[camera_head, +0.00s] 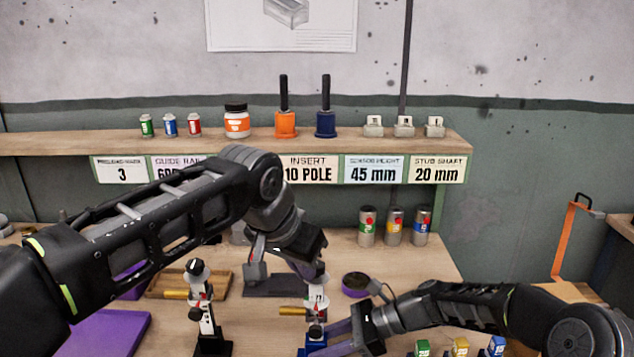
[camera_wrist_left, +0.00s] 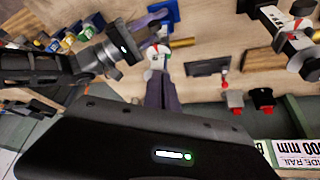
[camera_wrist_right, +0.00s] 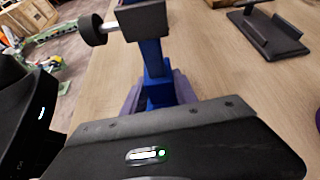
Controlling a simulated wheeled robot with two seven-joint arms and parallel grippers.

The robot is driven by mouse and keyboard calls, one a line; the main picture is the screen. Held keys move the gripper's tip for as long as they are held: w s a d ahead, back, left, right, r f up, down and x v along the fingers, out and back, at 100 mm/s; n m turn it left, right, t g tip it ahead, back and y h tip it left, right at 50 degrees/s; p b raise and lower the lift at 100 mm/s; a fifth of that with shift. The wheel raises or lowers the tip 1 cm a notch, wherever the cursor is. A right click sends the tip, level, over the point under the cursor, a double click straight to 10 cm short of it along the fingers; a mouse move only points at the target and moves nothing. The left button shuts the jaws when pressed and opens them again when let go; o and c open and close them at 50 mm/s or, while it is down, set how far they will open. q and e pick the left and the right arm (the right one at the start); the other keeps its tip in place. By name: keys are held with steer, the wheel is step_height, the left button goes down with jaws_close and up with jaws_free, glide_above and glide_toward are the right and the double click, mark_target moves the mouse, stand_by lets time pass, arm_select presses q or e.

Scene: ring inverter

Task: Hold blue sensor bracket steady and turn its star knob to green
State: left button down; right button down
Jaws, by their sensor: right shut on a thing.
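The blue sensor bracket (camera_head: 316,351) stands upright on the table, with a white dial with red marks (camera_head: 317,301) near its top and a brass rod beside it. My right gripper (camera_head: 332,333) is shut on its blue post (camera_wrist_right: 152,60), a finger on each side in the right wrist view. My left gripper (camera_head: 312,278) points down right above the bracket's top. In the left wrist view its fingers (camera_wrist_left: 160,80) are close together by the white dial (camera_wrist_left: 157,55). They hide the star knob, and I cannot tell whether they grip it.
A similar black bracket (camera_head: 207,325) stands to the left, near a purple mat (camera_head: 97,335) and a wooden tray (camera_head: 160,287). Small colored blocks (camera_head: 460,346) stand at front right; several cans (camera_head: 393,227) stand at the back.

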stand_by(0.4)
arm_select(q)
steer(key=shift+s+a, duration=0.25)
steer(key=shift+s, duration=0.05)
step_height(320, 180, up, 6)
stand_by(0.8)
arm_select(e)
steer(key=shift+w, duration=0.1)
steer(key=c, duration=0.9)
jaws_free()
steer(key=shift+d, duration=0.1)
steer(key=v, duration=1.2)
